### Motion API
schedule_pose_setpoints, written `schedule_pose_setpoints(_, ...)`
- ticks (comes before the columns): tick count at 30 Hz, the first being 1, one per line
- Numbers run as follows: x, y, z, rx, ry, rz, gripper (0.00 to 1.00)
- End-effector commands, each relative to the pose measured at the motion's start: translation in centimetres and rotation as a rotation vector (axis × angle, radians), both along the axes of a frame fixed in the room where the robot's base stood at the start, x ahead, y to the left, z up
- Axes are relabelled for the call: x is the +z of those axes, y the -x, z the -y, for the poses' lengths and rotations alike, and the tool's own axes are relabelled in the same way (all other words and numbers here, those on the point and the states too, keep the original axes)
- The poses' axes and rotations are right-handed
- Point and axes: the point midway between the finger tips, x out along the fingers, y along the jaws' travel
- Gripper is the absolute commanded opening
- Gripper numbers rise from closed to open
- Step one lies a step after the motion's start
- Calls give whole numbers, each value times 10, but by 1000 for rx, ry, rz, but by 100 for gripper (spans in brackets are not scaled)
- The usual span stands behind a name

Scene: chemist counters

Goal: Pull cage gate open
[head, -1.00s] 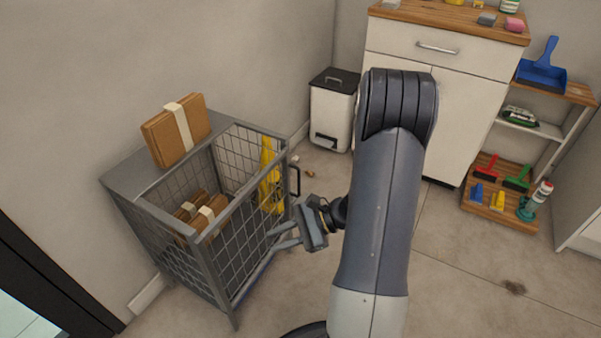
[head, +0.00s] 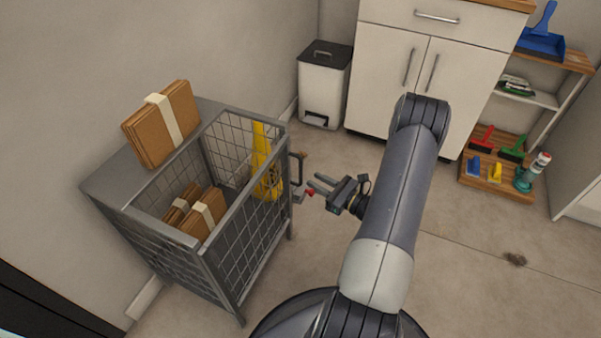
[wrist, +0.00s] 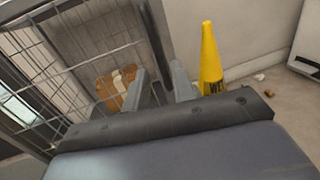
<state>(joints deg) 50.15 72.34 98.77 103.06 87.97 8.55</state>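The grey wire-mesh cage (head: 245,245) stands against the wall at left in the head view. A dark upright handle (head: 298,168) sits at its right front corner, with a small red-tipped part (head: 310,191) just below. My gripper (head: 318,184) is right of the handle, fingers pointing left towards it, with a gap between them. The wrist view shows the fingers (wrist: 161,88) apart and nothing held between them. Mesh (wrist: 60,60) fills the left of that view. I cannot tell whether the fingers touch the handle, or how far the gate stands open.
Brown parcels (head: 203,215) lie in the cage and another bundle (head: 162,125) on its top. A yellow cone (head: 264,165) shows through the mesh. A white bin (head: 324,88) and cabinet (head: 385,60) stand behind.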

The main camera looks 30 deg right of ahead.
Motion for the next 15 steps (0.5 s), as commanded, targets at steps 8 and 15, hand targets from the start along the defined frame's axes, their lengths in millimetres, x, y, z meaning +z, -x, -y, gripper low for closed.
schedule_pose_setpoints(8, -1, -42, -22, 4, 1, 2, 25)
schedule_pose_setpoints(15, 0, -59, -30, 2, 0, 1, 25)
